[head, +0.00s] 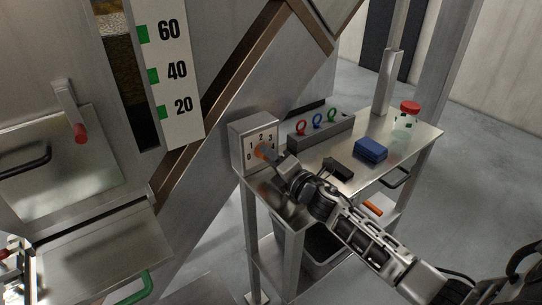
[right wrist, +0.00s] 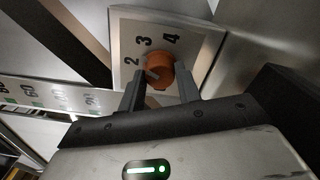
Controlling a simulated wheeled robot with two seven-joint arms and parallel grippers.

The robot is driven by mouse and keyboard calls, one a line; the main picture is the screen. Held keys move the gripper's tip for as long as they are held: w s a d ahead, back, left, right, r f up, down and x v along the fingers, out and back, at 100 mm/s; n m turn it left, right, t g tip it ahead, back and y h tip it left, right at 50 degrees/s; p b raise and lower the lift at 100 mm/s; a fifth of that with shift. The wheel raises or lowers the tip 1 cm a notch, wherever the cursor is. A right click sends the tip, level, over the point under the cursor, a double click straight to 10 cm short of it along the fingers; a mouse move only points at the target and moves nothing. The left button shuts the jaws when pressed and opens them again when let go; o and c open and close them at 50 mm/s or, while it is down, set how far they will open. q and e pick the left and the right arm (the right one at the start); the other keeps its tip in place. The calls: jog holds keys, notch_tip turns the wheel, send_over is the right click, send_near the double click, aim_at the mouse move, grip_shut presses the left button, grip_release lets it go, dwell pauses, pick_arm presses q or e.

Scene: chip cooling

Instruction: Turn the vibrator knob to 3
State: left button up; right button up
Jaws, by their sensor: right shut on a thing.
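The vibrator control box (head: 242,146) is a grey metal box with a dial numbered 0 to 4, at the left end of the steel table. Its orange knob (head: 262,152) is mostly covered by my right gripper (head: 268,156) in the head view. In the right wrist view, the knob (right wrist: 160,68) sits between the two dark fingers of my right gripper (right wrist: 160,92), which is shut on it. The numbers 2, 3 and 4 show around the knob there. A pale mark shows on the knob's left side; its exact setting is unclear.
On the table (head: 425,142) stand a grey rack (head: 322,136) with coloured rings, a blue box (head: 370,150), a black object (head: 338,168) and a red-lidded jar (head: 408,118). A slanted steel chute (head: 200,190) and a level scale (head: 170,70) stand left of the control box.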

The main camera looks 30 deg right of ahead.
jog(key=m, duration=0.3)
jog(key=shift+m+p, duration=0.4)
pick_arm(q)
jog(key=shift+a+r, duration=0.15)
jog(key=shift+r, duration=0.1)
pick_arm(e)
jog(key=shift+m, duration=0.8)
pick_arm(q)
jog(key=shift+r, duration=0.15)
pick_arm(e)
jog(key=o, duration=1)
jog(key=shift+c, duration=0.2)
jog(key=s, duration=0.5)
jog(key=s+d+b, duration=0.1)
jog(key=s, duration=0.4)
jog(key=s+d, duration=0.1)
jog(key=s, duration=0.4)
jog(key=shift+f, duration=0.1)
pick_arm(q)
jog(key=shift+w+d+f, duration=0.1)
jog(key=shift+d+f, duration=0.15)
jog(key=shift+f, duration=0.1)
pick_arm(e)
jog(key=shift+s+d, duration=0.1)
jog(key=shift+s, duration=0.3)
